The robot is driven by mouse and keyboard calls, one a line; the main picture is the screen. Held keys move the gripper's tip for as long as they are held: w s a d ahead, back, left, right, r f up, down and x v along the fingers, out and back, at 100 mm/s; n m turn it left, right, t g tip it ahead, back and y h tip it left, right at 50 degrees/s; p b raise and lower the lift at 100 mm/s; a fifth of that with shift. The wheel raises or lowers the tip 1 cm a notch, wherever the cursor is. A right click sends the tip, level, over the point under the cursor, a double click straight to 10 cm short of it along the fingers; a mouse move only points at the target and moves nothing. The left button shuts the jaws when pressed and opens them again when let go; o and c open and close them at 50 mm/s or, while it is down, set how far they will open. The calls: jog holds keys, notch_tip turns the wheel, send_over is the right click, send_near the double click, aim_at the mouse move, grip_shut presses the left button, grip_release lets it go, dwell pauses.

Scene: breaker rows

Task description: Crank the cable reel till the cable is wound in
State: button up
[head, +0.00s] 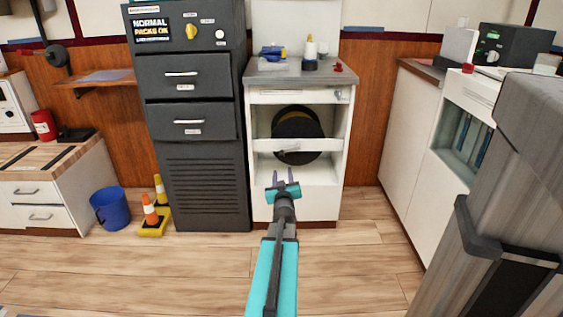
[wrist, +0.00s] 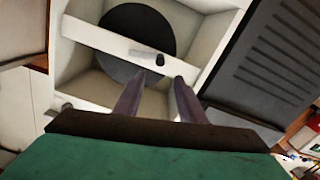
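The cable reel (head: 297,124) is a dark round drum with a yellowish-brown edge, inside a white open-fronted cabinet (head: 259,180). A white crossbar (head: 322,144) runs in front of it. In the wrist view the reel (wrist: 126,22) shows as a dark disc behind the bar, with a small black knob (wrist: 160,60) on the bar that may be the crank's grip. My gripper (head: 283,177) is open and empty, in front of the cabinet and below the bar in the head view. In the wrist view its two fingertips (wrist: 166,80) are apart, just short of the knob. I cannot make out the cable.
A dark cabinet with drawers (head: 197,140) stands close on the left. Small items lie on the grey countertop (head: 286,75). A white counter (head: 400,130) is on the right. The floor in front is clear.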

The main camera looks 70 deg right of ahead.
jog(key=shift+w, duration=0.1)
jog(key=b, duration=0.1)
send_near(282, 157)
jog(key=shift+d, duration=0.7)
jog(key=shift+w+b+x, duration=0.15)
jog(key=shift+b+x, duration=0.55)
jog(key=shift+x, duration=1.55)
jog(key=shift+w+b+x, duration=0.15)
jog(key=shift+b+x, duration=0.55)
jog(key=shift+x, duration=1.55)
jog(key=shift+a+f, duration=0.1)
jog(key=shift+a, duration=0.05)
jog(key=shift+c, duration=0.5)
grip_shut()
